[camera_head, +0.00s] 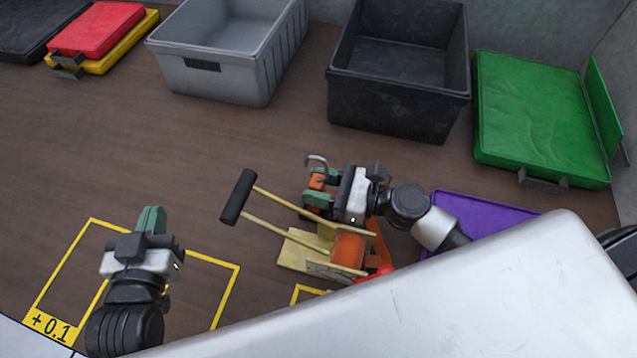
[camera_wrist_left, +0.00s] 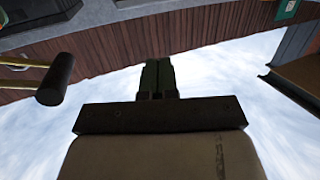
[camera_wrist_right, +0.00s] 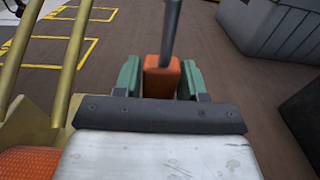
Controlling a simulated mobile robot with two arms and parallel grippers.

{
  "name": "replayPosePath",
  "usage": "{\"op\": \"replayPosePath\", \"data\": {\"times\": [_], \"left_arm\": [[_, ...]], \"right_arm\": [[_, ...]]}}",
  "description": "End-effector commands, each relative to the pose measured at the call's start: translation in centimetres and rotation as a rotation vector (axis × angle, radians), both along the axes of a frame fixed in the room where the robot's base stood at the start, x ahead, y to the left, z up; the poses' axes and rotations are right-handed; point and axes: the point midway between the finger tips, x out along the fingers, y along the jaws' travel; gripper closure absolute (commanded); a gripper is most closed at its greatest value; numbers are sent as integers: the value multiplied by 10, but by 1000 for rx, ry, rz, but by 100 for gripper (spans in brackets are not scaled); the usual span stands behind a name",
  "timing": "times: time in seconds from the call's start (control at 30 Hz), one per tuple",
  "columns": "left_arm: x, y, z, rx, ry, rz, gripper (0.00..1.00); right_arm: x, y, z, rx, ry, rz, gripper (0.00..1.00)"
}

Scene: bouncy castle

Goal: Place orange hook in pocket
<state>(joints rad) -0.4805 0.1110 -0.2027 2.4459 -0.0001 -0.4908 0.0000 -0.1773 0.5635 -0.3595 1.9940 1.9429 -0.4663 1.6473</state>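The orange hook (camera_head: 317,180) has an orange block body and a curved grey metal hook end. My right gripper (camera_head: 318,190) is shut on its orange body, with the green fingers on either side. In the right wrist view the orange block (camera_wrist_right: 161,76) sits between the green fingers, with the grey rod rising from it. My left gripper (camera_head: 150,220) is empty above the floor at the lower left; its green fingers are together, as the left wrist view (camera_wrist_left: 157,76) shows. I cannot tell which thing is the pocket.
A wooden cart-like thing with yellow rods and a black handle (camera_head: 238,197) stands beside and below my right gripper. A grey bin (camera_head: 215,75), a black bin (camera_head: 400,105) and a green case (camera_head: 540,120) stand at the back. Red and yellow cases (camera_head: 100,30) lie far left. The middle-left floor is clear.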

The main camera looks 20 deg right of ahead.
Motion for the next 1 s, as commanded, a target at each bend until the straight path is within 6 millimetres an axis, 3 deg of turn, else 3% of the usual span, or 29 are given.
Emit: {"op": "replayPosePath", "data": {"times": [0.03, 0.1, 0.6, 0.8, 1.0], "left_arm": [[0, 0, 0, 0, 0, 0, 100], [0, 0, 0, 0, 2, 0, 100], [1, 3, -2, 10, 24, 7, 100], [-9, 9, -23, 53, 200, 17, 100], [-5, 6, -18, 37, 133, 12, 100]], "right_arm": [[0, 0, 0, 0, 0, 0, 51], [0, 0, 0, 0, 0, 0, 41], [0, 0, 3, -1, -1, 0, 41], [0, 0, 15, -1, -1, 1, 41], [-29, -42, 10, -1, 7, -2, 41]]}}
